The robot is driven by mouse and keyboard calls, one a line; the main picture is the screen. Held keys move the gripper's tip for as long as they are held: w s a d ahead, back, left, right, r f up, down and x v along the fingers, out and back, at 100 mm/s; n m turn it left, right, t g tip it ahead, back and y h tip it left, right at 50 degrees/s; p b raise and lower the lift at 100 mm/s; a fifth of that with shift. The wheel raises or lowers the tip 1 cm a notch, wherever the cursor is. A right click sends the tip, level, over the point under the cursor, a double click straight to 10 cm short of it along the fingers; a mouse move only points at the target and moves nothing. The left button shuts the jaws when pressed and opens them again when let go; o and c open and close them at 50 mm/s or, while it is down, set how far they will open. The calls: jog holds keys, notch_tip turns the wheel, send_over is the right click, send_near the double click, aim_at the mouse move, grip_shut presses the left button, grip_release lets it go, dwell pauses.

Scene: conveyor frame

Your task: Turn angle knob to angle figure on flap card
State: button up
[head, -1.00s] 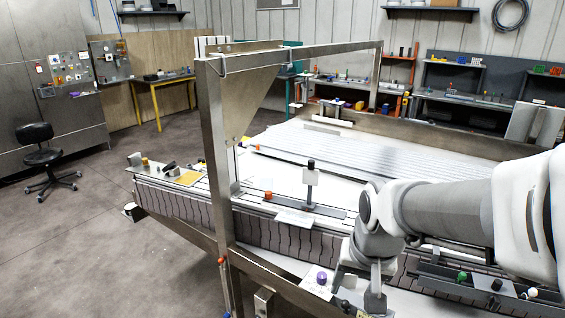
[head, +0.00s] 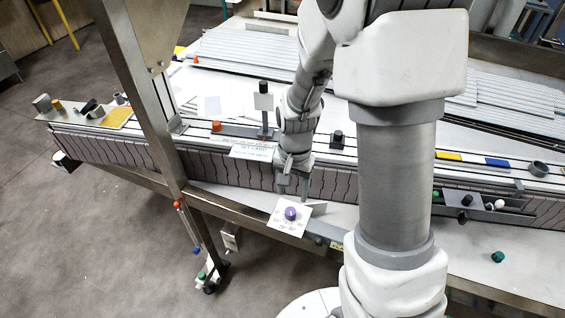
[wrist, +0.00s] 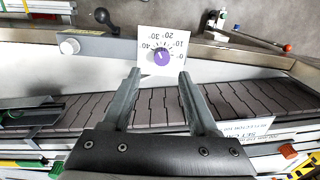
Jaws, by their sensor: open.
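The purple angle knob (head: 290,213) sits on a white dial plate (head: 283,225) at the front edge of the conveyor frame. In the wrist view the knob (wrist: 162,57) is ringed by degree marks from 0 to 40 that appear upside down; its exact setting is hard to read. My gripper (head: 292,192) points down just behind the knob. In the wrist view its two fingers (wrist: 159,74) are apart and empty, with the knob just beyond the tips, roughly centred between them. A white printed card (head: 252,151), perhaps the flap card, lies on the frame; its figure is unreadable.
A black-topped post with a small white tag (head: 263,101) stands behind the card, near an orange knob (head: 216,126). A steel upright (head: 140,95) rises left of the dial. In the wrist view a black ball-ended lever (wrist: 103,17) and a white knob (wrist: 69,47) lie left of the dial.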

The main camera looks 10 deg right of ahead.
aim_at(291, 211)
jog(key=shift+w+f, duration=0.45)
jog(key=shift+w, duration=0.1)
jog(key=shift+f, duration=0.25)
notch_tip(291, 211, down, 9)
jog(key=b, duration=0.7)
jog(key=shift+s+f+b, duration=0.1)
jog(key=shift+f+b, duration=0.1)
jog(key=shift+b, duration=0.15)
jog(key=shift+r+p, duration=0.45)
jog(key=shift+r, duration=0.05)
jog(key=shift+c, duration=1.3)
jog(key=c, duration=0.5)
jog(key=m, duration=0.8)
jog(key=o, duration=1)
